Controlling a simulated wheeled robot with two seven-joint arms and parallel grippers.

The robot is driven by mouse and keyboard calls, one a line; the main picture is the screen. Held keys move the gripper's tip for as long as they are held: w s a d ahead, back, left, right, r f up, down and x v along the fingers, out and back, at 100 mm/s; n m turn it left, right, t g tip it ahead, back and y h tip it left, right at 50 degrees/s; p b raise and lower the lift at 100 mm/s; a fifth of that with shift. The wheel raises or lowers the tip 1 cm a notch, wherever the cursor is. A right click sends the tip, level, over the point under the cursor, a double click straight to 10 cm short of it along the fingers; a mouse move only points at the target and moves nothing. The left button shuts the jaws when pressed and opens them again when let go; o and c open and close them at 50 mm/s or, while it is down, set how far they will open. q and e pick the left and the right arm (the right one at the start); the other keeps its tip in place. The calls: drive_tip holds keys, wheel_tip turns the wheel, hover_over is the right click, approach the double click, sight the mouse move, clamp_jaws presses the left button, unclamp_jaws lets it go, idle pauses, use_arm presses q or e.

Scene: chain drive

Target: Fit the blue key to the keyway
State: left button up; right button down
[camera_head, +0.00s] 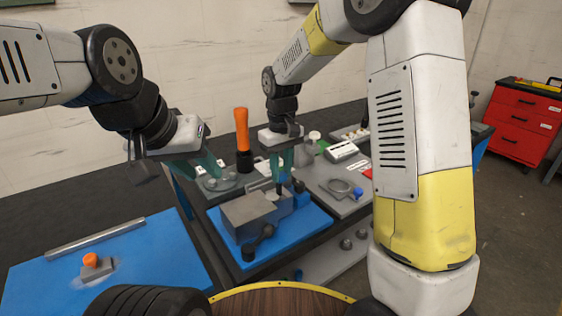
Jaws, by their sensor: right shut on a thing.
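My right gripper (280,181) points down over the grey vise (249,213), near its right rear part. Its teal fingers are shut on a small dark piece (279,190), mostly hidden between the tips. I cannot tell whether this is the blue key. My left gripper (198,169) is open and empty, left of the vise and above the bench. The keyway cannot be made out.
The vise stands on a blue mat (310,232), its dark handle (257,243) toward me. An orange-handled tool (242,133) stands behind. Left, a blue board (150,262) bears a metal bar (96,239) and an orange-knobbed block (91,264). A red cabinet (518,120) stands far right.

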sight(281, 183)
drive_tip(key=shift+f, duration=2.1)
drive_tip(key=c, duration=1.1)
unclamp_jaws()
wheel_tip(281, 183, up, 8)
drive_tip(key=shift+f, duration=0.1)
drive_tip(key=s+d+r+m+t+y, duration=0.2)
drive_tip(key=s+d+r+m+t, duration=0.1)
drive_tip(key=s+d+r, duration=0.55)
drive_tip(key=s+d+r+m+t, duration=0.2)
drive_tip(key=s+d, duration=0.3)
drive_tip(key=s, duration=0.7)
drive_tip(key=shift+s+r+m+t, duration=0.15)
drive_tip(key=shift+m+t, duration=0.45)
